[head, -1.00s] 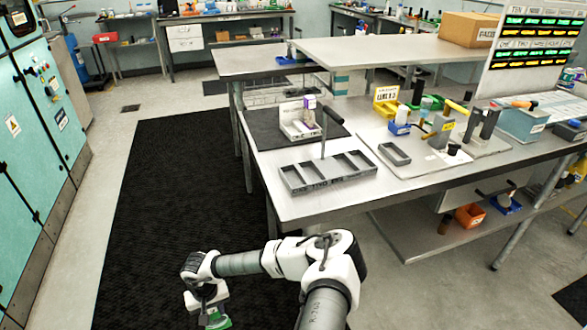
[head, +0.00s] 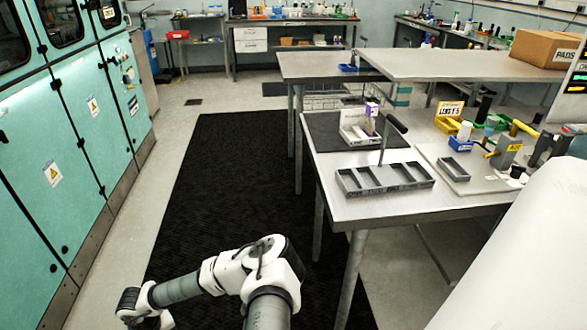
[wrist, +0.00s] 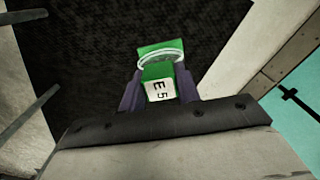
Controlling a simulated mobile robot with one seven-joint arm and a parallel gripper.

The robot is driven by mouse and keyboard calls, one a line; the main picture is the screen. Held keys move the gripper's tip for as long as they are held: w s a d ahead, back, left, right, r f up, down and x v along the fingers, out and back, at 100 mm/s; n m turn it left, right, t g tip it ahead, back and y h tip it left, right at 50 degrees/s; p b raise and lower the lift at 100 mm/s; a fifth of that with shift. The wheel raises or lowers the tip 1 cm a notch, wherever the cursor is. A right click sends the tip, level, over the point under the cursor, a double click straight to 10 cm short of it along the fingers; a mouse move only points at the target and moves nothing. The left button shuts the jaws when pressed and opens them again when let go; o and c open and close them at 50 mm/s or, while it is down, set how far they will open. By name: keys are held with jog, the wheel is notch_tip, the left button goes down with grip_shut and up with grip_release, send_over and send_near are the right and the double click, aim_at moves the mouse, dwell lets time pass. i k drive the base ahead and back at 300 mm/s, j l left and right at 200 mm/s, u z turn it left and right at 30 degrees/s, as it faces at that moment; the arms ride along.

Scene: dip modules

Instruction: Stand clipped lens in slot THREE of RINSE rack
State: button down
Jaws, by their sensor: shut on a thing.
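The clipped lens shows in the wrist view as a clear round lens (wrist: 161,56) in a green clip (wrist: 160,72) with a white "E 5" label. My gripper (wrist: 159,92) is shut on the clip, with dark purple fingers either side. A grey rack (head: 384,191) with a row of open slots and an upright handle stands on the near table corner. Its front lettering is too small to read surely here.
The steel table (head: 400,208) carries a white bin (head: 352,136) on a dark mat, a small grey tray (head: 454,169) and several tools at right. Teal cabinets (head: 70,130) line the left. Dark floor matting (head: 215,190) between them is clear. A large pale surface fills the lower right.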

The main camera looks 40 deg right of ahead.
aim_at(402, 178)
jog(key=k+l, duration=0.15)
jog(key=l, duration=0.25)
jog(key=k+l, duration=0.2)
jog(key=l, duration=0.2)
jog(key=k+l, duration=0.15)
jog(key=l, duration=0.25)
jog(key=k+l, duration=0.2)
jog(key=l, duration=0.15)
jog(key=k+l, duration=0.15)
jog(key=l, duration=0.25)
jog(key=k+l, duration=0.2)
jog(key=l, duration=0.2)
